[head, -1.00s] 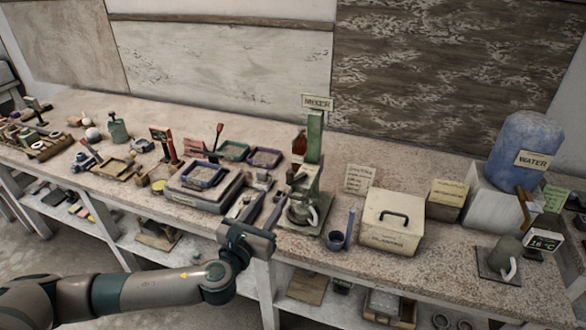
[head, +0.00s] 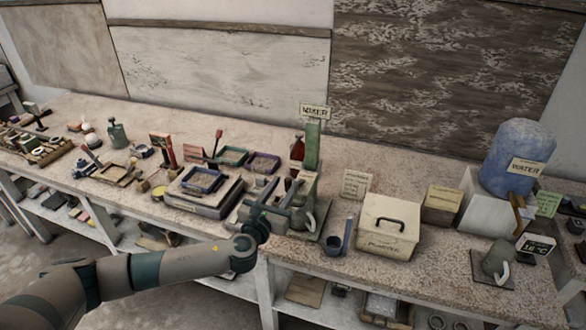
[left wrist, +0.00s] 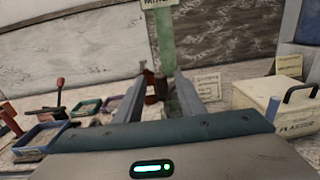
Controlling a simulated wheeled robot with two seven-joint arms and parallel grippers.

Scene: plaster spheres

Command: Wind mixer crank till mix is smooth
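The mixer (head: 313,145) is a green upright column under a sign, standing behind and to the right of my left gripper. Its column also shows in the left wrist view (left wrist: 164,40). A grey mixing vessel (head: 318,214) sits at its foot, partly hidden by my gripper. My left gripper (head: 284,188) is open in front of the mixer, fingers pointing at it. In the left wrist view, the gap between the fingers (left wrist: 160,92) holds small dark parts near the column. I cannot tell which is the crank or whether a finger touches it. The mix is not visible. My right gripper is out of view.
Right of the mixer stand a blue cup (head: 334,243), a lidded cream box (head: 388,227) and a blue water container (head: 518,157). A blue tray (head: 203,181) on a grey case is left of my gripper. A red-brown bottle (head: 297,149) stands beside the column.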

